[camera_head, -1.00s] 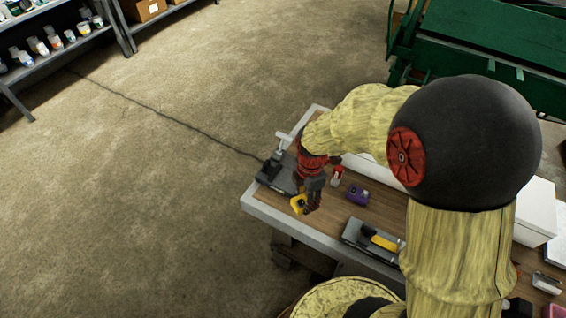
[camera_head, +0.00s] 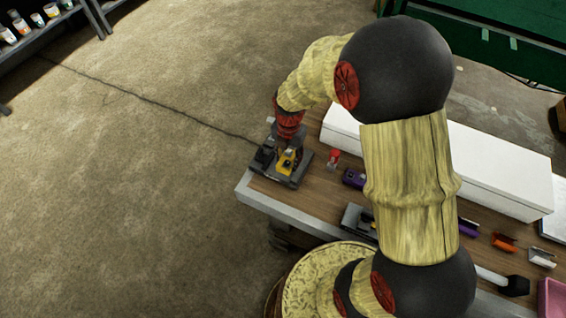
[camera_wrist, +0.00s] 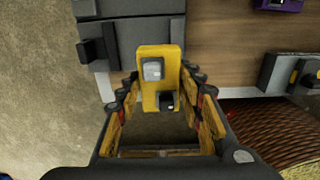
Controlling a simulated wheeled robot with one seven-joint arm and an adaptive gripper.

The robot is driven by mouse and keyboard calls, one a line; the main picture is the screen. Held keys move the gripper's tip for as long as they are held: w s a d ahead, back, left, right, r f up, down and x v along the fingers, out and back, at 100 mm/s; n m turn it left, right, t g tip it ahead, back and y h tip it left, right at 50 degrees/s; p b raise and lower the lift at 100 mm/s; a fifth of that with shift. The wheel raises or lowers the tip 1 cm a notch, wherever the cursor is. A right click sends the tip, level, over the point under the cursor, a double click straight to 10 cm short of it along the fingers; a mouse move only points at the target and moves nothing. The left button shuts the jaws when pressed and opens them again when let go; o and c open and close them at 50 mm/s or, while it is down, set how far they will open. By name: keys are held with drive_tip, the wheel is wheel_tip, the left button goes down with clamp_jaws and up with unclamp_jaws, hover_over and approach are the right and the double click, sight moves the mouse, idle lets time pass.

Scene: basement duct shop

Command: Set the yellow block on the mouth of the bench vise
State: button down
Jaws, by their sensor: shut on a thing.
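The yellow block (camera_head: 287,163) has a silver square and a dark notch on its face, as the wrist view (camera_wrist: 150,92) shows. My gripper (camera_head: 288,151) is shut on it, with one finger on each side. The grey bench vise (camera_head: 297,177) stands at the left end of the bench, and the block is over or against it in the head view. In the wrist view the vise (camera_wrist: 146,22) lies just beyond the block. I cannot tell whether the block touches the vise. My gripper and the block hide part of the vise's mouth.
On the wooden bench (camera_head: 318,192), a small red-topped thing (camera_head: 333,158) and a purple thing (camera_head: 354,178) stand right of the vise. A long white box (camera_head: 500,172) lies along the back. Bare floor (camera_head: 150,210) lies left of the bench.

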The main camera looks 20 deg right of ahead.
sight(283, 158)
drive_tip(key=w+f, duration=0.2)
drive_tip(key=f, duration=0.1)
drive_tip(key=w+f, duration=0.2)
drive_tip(key=shift+a+f+b, duration=0.1)
drive_tip(key=shift+f+b, duration=0.05)
drive_tip(key=shift+b, duration=0.25)
drive_tip(key=shift+f, duration=1.5)
drive_tip(key=shift+f, duration=0.15)
drive_tip(key=c, duration=1.5)
unclamp_jaws()
drive_tip(key=shift+o, duration=0.2)
